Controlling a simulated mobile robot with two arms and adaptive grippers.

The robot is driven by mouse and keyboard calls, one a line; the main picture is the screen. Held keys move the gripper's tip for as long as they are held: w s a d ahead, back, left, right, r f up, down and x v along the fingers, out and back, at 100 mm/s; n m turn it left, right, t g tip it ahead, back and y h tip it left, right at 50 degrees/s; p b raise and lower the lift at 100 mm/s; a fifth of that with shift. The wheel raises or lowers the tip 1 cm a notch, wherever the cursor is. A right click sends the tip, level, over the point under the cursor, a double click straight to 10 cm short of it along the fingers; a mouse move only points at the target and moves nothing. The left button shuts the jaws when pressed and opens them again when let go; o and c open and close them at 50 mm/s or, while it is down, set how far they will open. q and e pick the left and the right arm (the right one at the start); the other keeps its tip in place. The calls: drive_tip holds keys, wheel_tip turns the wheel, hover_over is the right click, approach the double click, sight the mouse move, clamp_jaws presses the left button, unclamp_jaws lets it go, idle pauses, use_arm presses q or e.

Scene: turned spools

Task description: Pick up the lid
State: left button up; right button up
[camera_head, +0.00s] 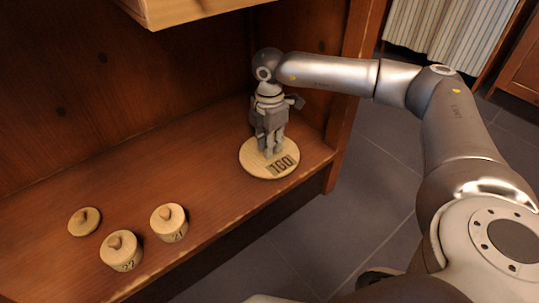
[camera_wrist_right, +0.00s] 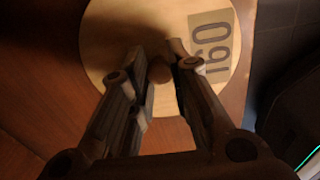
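A wide, round, light wooden disc (camera_head: 250,167) with a tag reading 160 lies at the right end of the shelf. It looks like the lid and fills much of the right wrist view (camera_wrist_right: 115,30). A small round brown knob (camera_wrist_right: 160,70) shows there, between my right gripper's fingers. My right gripper (camera_head: 268,148) points down over the disc, its fingertips on either side of the knob (camera_wrist_right: 158,58). I cannot tell whether they press on the knob or stand slightly apart from it. My left gripper is out of view.
Two small wooden spools with knobs, one (camera_head: 121,252) marked 27 and another (camera_head: 169,224), stand at the shelf's left. A low knobbed wooden piece (camera_head: 84,222) lies beside them. The shelf (camera_head: 205,185) is bare between these and the disc. A wooden upright (camera_head: 352,95) bounds the right.

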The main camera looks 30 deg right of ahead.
clamp_jaws()
